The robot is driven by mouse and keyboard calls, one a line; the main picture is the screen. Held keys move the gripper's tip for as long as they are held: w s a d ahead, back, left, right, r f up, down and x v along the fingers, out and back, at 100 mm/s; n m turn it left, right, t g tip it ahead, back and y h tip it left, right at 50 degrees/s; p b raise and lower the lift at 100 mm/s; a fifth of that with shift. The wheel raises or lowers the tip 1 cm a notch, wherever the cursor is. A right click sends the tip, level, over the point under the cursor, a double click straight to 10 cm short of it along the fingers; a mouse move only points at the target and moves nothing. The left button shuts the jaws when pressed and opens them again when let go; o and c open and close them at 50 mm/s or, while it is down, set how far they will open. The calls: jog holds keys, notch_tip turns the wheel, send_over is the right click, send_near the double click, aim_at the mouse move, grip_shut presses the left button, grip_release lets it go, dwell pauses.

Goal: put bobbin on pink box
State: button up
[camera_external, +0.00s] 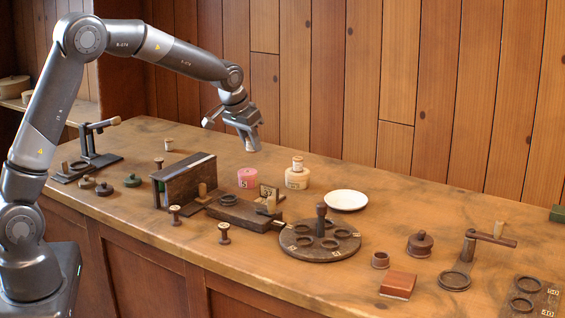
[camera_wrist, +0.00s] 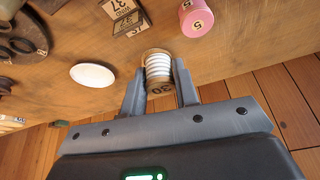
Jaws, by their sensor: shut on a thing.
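My gripper (camera_wrist: 159,78) is shut on a bobbin (camera_wrist: 158,66) wound with white thread, with tan ends. A tan surface marked 30 shows at its near end. In the external view my gripper (camera_external: 250,140) is raised over the back of the counter, and only a little of the bobbin shows beneath the fingers. The pink box (camera_external: 249,177) is low and round, marked 5, and stands on the counter in front and apart from my gripper. It also shows in the wrist view (camera_wrist: 197,19) at the upper right. Its top looks bare.
A cream round box (camera_external: 297,179) with a small spool-like piece on it stands just right of the pink box. A white plate (camera_external: 346,200), a dark round rack (camera_external: 320,243) and a dark wooden block (camera_external: 243,213) lie nearby. A plank wall (camera_external: 350,80) rises behind.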

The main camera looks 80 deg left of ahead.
send_over(251, 170)
jog(key=s, duration=0.1)
jog(key=f, duration=0.3)
jog(key=d+f, duration=0.1)
jog(key=f, duration=0.1)
jog(key=shift+s, duration=0.2)
jog(key=shift+f, duration=1.95)
jog(key=shift+f, duration=0.15)
jog(key=o, duration=0.9)
jog(key=shift+o, duration=0.2)
jog(key=v, duration=1.2)
